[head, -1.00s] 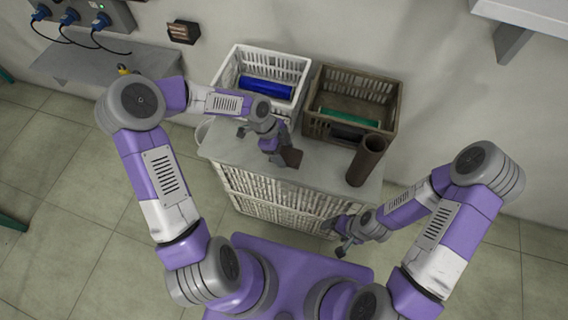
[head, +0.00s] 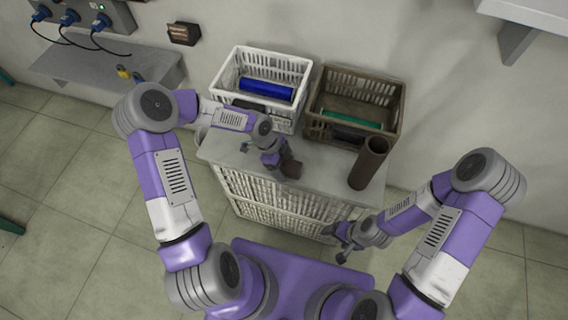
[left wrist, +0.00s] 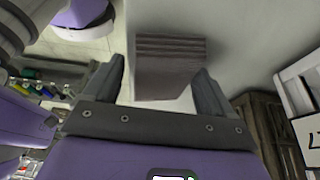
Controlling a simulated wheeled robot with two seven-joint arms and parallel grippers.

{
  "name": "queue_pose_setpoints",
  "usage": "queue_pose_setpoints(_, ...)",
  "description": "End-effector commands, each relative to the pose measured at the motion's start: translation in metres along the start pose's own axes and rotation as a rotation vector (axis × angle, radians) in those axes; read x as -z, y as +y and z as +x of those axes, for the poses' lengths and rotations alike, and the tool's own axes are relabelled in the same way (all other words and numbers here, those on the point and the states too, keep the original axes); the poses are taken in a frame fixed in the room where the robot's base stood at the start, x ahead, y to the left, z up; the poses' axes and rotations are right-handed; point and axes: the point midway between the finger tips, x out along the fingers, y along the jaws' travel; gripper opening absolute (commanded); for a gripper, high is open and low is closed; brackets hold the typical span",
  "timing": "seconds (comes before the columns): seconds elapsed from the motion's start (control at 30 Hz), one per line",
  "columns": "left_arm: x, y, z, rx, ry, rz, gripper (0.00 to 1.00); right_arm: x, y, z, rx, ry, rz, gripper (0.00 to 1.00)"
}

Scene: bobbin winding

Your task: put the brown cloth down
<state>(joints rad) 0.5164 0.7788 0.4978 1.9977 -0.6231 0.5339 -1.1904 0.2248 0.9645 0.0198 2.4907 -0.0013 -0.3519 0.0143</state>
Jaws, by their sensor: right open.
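The brown cloth (head: 291,168) is a small, dark, folded block at the left gripper's tips, over the front part of the grey tabletop. My left gripper (head: 283,165) is around it and points down. In the left wrist view the cloth (left wrist: 172,70) shows its layered edge between the two fingers (left wrist: 162,75). The right finger overlaps its edge, and a narrow gap shows by the left finger. Whether its underside touches the top is hidden. My right gripper (head: 343,240) is open and empty, in front of the stand's right front corner.
A white crate (head: 297,62) with a blue roll (head: 266,89) and a brown crate (head: 398,95) with a green roll (head: 352,119) stand at the back. A brown tube (head: 369,165) stands upright at the right. Bare tabletop (head: 325,160) lies between cloth and tube.

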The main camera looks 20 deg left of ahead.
Motion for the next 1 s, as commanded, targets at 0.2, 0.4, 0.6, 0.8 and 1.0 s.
queue_pose_setpoints(0.2,0.000,0.000,0.000,0.000,0.000,0.000,0.93,0.000,0.000,0.000,0.000,0.000,0.000,0.78)
queue_pose_setpoints(0.4,0.001,0.000,-0.011,0.001,-0.001,-0.001,0.93,0.000,-0.002,-0.005,0.000,0.000,0.000,0.78)
queue_pose_setpoints(0.6,0.001,-0.001,-0.051,0.004,-0.002,-0.004,0.93,-0.001,-0.007,-0.018,0.000,0.000,0.000,0.78)
queue_pose_setpoints(0.8,0.001,-0.001,-0.094,0.003,-0.002,-0.002,0.93,-0.001,-0.011,-0.030,0.000,0.000,0.000,0.78)
queue_pose_setpoints(1.0,0.001,0.000,-0.118,0.001,0.000,0.000,0.93,-0.002,-0.013,-0.035,0.000,0.000,0.000,0.78)
